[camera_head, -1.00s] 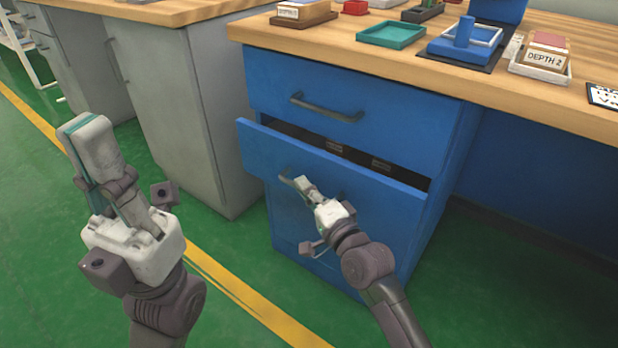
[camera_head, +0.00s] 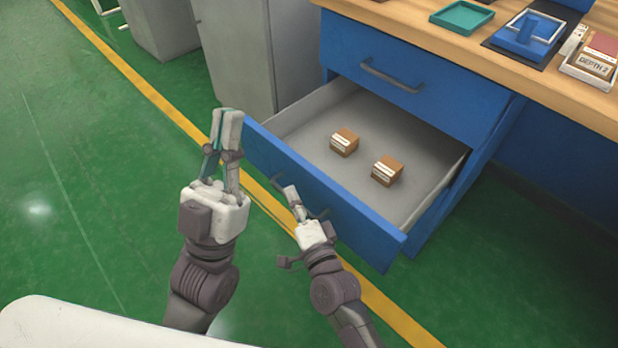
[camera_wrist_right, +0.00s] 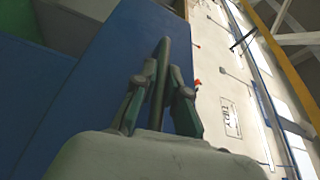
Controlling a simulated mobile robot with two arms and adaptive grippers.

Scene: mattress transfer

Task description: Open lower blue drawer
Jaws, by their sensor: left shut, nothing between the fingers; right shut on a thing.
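The lower blue drawer (camera_head: 335,205) is pulled far out of the blue cabinet in the head view, and its grey inside shows. My right gripper (camera_head: 292,196) is at the drawer's front and shut on its dark handle (camera_head: 322,214). In the right wrist view the fingers (camera_wrist_right: 160,90) close around the handle bar (camera_wrist_right: 162,70) against the blue front. My left gripper (camera_head: 227,115) is shut and empty, upright in the air left of the drawer.
Two small brown boxes (camera_head: 344,142) (camera_head: 387,170) sit apart inside the drawer. The upper blue drawer (camera_head: 420,75) is closed. A wooden worktop (camera_head: 570,100) above carries a teal tray (camera_head: 462,17) and a blue fixture (camera_head: 527,36). Green floor (camera_head: 90,200) is clear at left.

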